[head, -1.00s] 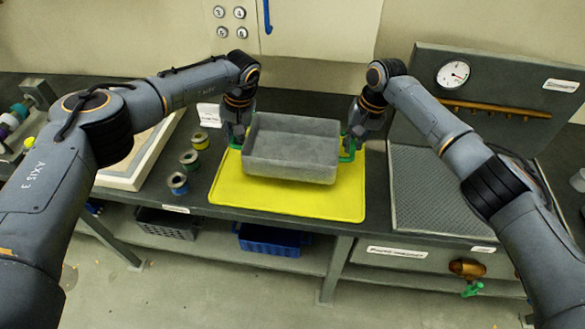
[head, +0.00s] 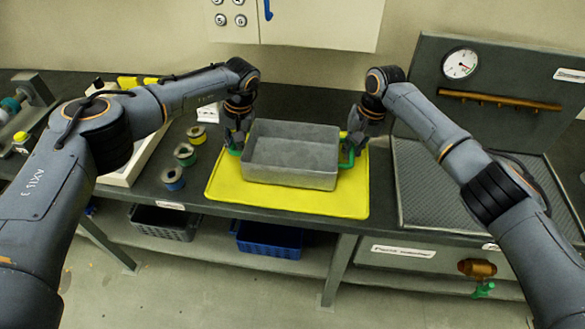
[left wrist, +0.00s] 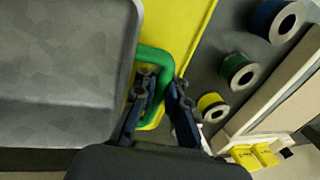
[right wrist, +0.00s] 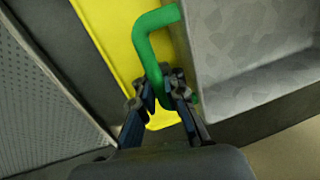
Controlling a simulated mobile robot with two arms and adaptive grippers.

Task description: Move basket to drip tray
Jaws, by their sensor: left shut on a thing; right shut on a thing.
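The basket (head: 290,158) is an open, empty grey bin with a green handle on each short side. It is level over the yellow mat (head: 290,203); I cannot tell whether it touches the mat. My left gripper (head: 236,145) is shut on the left handle, whose green loop shows between the fingers in the left wrist view (left wrist: 158,58). My right gripper (head: 352,148) is shut on the right handle, also seen in the right wrist view (right wrist: 147,40). The drip tray, seemingly the grey textured tray (head: 440,190), is to the right, below a panel with a gauge.
Several spools (head: 185,155) stand left of the mat, beside a pale framed board (head: 125,178). The gauge panel (head: 500,95) rises behind the textured tray. Blue (head: 270,240) and dark (head: 165,222) bins sit on the lower shelf. The textured tray's surface is clear.

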